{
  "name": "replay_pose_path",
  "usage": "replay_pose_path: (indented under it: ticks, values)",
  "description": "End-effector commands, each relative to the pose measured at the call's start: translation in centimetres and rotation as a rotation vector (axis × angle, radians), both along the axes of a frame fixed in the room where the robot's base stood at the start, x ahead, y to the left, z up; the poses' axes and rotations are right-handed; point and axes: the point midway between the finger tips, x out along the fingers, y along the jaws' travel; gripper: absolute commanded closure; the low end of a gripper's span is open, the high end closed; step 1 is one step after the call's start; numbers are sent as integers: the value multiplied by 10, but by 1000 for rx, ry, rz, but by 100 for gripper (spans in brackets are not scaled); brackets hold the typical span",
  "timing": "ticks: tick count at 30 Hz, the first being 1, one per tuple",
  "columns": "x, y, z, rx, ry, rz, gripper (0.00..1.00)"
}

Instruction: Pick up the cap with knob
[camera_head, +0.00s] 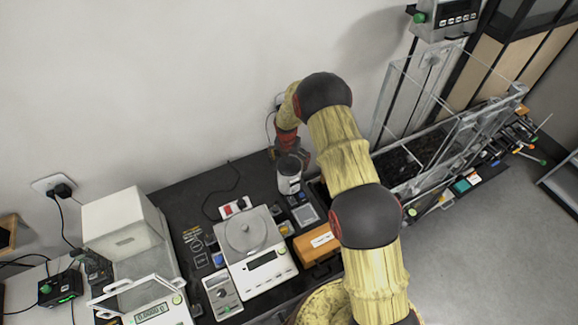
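I cannot make out the cap with knob for certain. A white-grey canister (289,182) with a dark upper end stands on the black table near the wall; whether that end is a cap is too small to tell. A round disc (246,230) with a small mark at its middle lies on top of the white balance (262,265); it may be the weighing pan or a lid. My gripper (290,156) is at the canister's top, at the end of my yellow and black arm. Its fingers are too small and partly hidden to tell open from shut, or whether they touch it.
A box-shaped white balance (125,225) stands at the left. An orange box (318,243) lies beside my arm. A grey control box (222,296) is in front. A tall clear-walled frame (440,120) stands at the right. The wall is close behind.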

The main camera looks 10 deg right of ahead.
Motion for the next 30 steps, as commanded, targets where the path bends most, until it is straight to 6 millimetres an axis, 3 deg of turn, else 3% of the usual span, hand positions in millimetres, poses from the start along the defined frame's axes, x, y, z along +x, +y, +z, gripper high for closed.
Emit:
replay_pose_path:
  ticks: [30]
  values:
    - [-3, 1, -4, 0, 6, 0, 59]
